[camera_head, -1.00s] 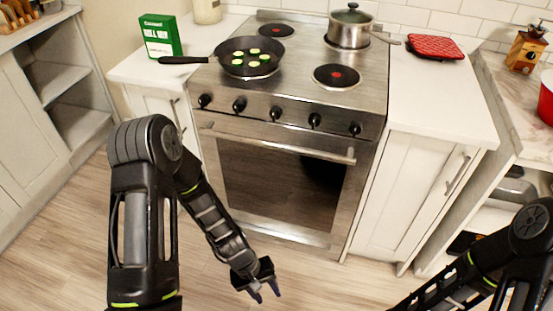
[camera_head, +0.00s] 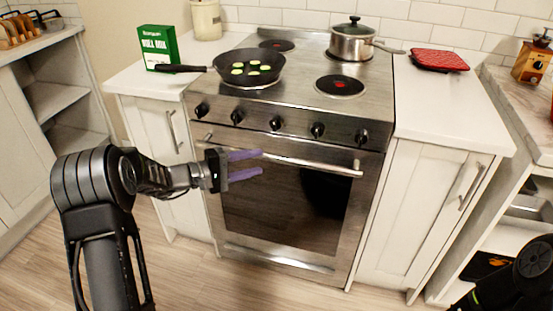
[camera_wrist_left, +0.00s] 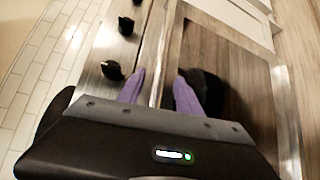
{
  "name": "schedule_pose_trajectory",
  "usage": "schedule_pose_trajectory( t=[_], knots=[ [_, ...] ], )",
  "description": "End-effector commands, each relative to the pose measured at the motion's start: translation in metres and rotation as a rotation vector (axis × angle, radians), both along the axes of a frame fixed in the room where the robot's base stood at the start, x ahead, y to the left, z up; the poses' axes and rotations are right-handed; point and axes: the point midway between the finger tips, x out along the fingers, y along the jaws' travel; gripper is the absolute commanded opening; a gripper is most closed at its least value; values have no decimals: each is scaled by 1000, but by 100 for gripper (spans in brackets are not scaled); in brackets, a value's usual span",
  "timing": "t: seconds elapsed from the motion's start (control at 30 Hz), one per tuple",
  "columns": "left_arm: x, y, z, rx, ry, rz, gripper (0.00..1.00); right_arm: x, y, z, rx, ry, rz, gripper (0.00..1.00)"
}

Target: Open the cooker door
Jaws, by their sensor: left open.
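The cooker (camera_head: 290,185) stands ahead with its dark-windowed oven door (camera_head: 285,205) shut. A horizontal metal handle (camera_head: 320,167) runs along the top of the door. My left gripper (camera_head: 253,164) is open and empty in front of the handle's left half, its two purple fingers pointing right, one above the other. The upper fingertip overlaps the handle in the head view. In the left wrist view the fingers (camera_wrist_left: 160,83) straddle the line of the handle (camera_wrist_left: 158,50); whether they touch it I cannot tell. My right gripper is out of view; only part of my right arm shows at lower right.
A row of black knobs (camera_head: 276,123) sits just above the handle. A frying pan (camera_head: 249,67) and a lidded pot (camera_head: 351,42) stand on the hob. White cabinets (camera_head: 425,215) flank the cooker. The floor in front is clear.

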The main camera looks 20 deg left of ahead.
Motion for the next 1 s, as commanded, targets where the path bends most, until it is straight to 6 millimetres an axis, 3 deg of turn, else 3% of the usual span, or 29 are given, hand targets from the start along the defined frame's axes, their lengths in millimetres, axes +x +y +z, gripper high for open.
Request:
schedule_pose_trajectory(
  t=[0.5,0.87,1.0],
  knots=[
    [46,-49,-10,1,3,-2,41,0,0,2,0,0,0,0],
    [52,-54,-11,0,2,-1,41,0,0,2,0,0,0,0],
    [52,-54,-11,0,2,-1,32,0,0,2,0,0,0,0]
  ],
)
